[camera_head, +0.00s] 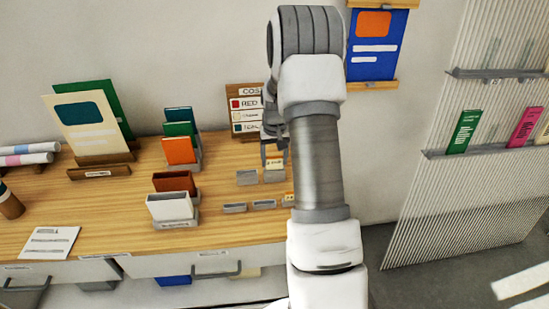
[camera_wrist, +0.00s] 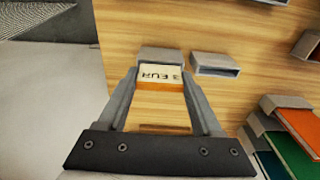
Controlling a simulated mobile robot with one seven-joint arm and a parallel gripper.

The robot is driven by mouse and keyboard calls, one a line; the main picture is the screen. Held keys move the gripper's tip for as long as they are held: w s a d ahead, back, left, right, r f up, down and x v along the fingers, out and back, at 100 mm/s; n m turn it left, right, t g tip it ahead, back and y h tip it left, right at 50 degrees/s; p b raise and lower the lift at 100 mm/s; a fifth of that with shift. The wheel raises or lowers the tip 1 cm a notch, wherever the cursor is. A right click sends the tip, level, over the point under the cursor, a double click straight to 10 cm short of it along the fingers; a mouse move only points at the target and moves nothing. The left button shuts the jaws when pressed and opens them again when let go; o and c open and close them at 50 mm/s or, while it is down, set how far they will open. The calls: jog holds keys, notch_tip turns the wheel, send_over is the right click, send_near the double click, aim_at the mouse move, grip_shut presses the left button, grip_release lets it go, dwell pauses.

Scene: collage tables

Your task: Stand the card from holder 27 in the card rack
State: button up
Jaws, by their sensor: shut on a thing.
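My gripper (camera_head: 274,158) is low over the right part of the wooden table. The card also shows in the head view (camera_head: 275,164). A grey holder (camera_wrist: 158,55) is right behind the card; I cannot tell whether the card is still inside it. No number 27 is readable. Grey stepped racks (camera_head: 193,161) with green and orange cards stand left of my gripper; I cannot tell whether one is the card rack.
An empty grey holder (camera_head: 247,177) stands beside the card, with small low holders (camera_head: 234,208) in front. A white card and a brown card (camera_head: 174,182) stand in another rack. A price sign (camera_head: 244,104) stands behind. Slatted wall shelves (camera_head: 485,150) hold green and pink cards at right.

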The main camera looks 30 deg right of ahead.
jog(key=shift+f, duration=0.25)
jog(key=shift+f+b, duration=0.55)
dwell(0.4)
jog(key=o, duration=1.3)
jog(key=shift+o, duration=0.2)
jog(key=shift+r, duration=0.2)
jog(key=shift+r+p, duration=1.65)
jog(key=shift+r, duration=0.95)
jog(key=s+a+r+b, duration=0.1)
jog(key=s+a, duration=0.2)
jog(key=s, duration=0.3)
jog(key=shift+s, duration=0.15)
